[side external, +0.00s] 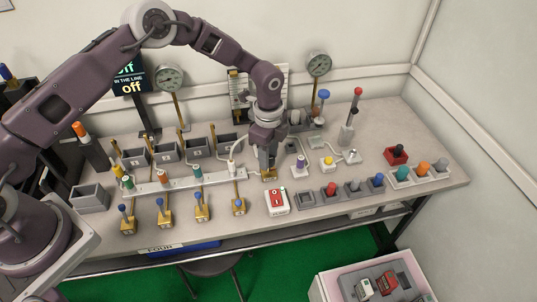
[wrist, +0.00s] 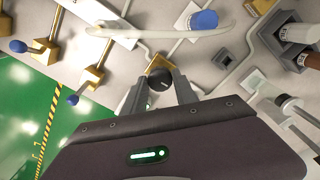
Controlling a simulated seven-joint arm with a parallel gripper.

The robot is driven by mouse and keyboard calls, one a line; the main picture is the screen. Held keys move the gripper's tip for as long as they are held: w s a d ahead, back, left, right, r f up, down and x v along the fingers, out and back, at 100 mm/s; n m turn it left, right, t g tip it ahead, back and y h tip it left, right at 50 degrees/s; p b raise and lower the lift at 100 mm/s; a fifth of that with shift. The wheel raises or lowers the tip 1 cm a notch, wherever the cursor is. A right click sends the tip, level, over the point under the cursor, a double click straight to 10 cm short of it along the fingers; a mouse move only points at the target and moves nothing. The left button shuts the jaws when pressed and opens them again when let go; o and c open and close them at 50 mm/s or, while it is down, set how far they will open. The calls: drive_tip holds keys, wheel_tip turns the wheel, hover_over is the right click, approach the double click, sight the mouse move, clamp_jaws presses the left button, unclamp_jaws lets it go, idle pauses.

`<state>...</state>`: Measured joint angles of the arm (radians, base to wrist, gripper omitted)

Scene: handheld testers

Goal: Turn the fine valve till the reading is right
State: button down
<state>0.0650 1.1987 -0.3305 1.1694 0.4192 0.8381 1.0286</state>
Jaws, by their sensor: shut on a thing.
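My gripper (side external: 268,163) points down at the bench beside the red-and-white switch box. In the wrist view my gripper (wrist: 160,88) has its two fingers on either side of a small black knob (wrist: 161,77) with a pale mark, which I take to be the fine valve. The fingers are shut on it. In the side view the knob is hidden by the fingers, and only a brass piece (side external: 269,177) shows below them. A dark display (side external: 130,77) reads "off", "in the line", "off". Two round dial gauges, a left one (side external: 170,77) and a right one (side external: 318,63), stand behind; their needles are too small to read.
The switch box (side external: 277,200) stands close in front of my gripper. A pale manifold bar (side external: 165,185) with coloured-topped valves lies to the left. Several grey sockets with coloured plugs line the right front. A crate (side external: 380,285) stands on the floor at lower right.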

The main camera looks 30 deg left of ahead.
drive_tip(key=shift+m, duration=0.4)
drive_tip(key=c, duration=1)
unclamp_jaws()
drive_tip(key=shift+o, duration=0.2)
wheel_tip(320, 180, up, 7)
drive_tip(key=shift+r, duration=0.1)
